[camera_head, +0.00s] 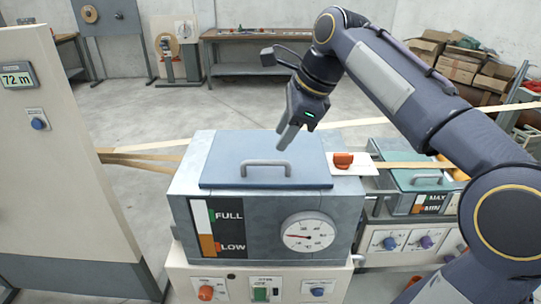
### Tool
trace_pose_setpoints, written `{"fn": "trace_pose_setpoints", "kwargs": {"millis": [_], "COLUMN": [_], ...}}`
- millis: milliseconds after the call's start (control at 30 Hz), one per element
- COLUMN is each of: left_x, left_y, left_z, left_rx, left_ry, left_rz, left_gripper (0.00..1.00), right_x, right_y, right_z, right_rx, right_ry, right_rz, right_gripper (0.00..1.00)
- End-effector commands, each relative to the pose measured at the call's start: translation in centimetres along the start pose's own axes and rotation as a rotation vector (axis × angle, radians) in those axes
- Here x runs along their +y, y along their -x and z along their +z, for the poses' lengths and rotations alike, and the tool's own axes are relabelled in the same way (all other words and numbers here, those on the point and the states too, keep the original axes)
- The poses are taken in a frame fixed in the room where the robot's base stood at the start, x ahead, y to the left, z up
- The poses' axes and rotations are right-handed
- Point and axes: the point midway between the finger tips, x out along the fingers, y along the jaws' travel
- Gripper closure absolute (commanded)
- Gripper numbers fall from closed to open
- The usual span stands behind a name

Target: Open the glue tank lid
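The large grey-blue tank (183,183) with a FULL/LOW level strip and a round dial gauge (309,236) stands in the middle. Its flat blue lid (228,150) lies shut on top, with a grey bar handle (266,164) near the front edge. My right gripper (287,138) comes in from the upper right, pointing down, and shows above the lid's back right part, behind the handle. It appears apart from the handle. Its fingers overlap from this side, so their opening cannot be told. My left gripper is out of view.
A red-orange knob (343,160) on a white plate sits right of the lid. A smaller tank with a teal lid (410,181) stands further right, beneath my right arm. A tall panel (75,150) stands at left. Paper strips (140,161) run behind.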

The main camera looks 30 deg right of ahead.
Motion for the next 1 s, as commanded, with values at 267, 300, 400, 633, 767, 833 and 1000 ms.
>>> {"fn": "trace_pose_setpoints", "kwargs": {"millis": [267,300,400,633,767,833,1000], "left_x": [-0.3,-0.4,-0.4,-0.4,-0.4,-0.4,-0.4], "left_y": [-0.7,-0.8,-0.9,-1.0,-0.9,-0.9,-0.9], "left_z": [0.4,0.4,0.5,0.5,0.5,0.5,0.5], "left_rx": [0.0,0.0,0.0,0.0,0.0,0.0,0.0], "left_ry": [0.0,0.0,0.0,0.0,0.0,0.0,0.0], "left_rz": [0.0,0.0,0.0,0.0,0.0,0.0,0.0], "left_gripper": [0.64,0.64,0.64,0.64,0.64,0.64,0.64], "right_x": [0.1,0.1,0.1,0.0,0.0,0.0,0.0], "right_y": [-4.5,-5.1,-6.2,-7.3,-7.3,-7.3,-7.2], "right_z": [-0.1,-0.1,-0.1,0.0,0.0,0.0,0.0], "right_rx": [0.002,0.002,0.001,0.0,-0.001,-0.001,0.0], "right_ry": [-0.003,-0.003,-0.003,-0.002,-0.001,-0.001,-0.001], "right_rz": [0.003,0.003,0.002,-0.001,-0.002,-0.001,-0.001], "right_gripper": [0.66,0.66,0.66,0.66,0.66,0.67,0.89]}}
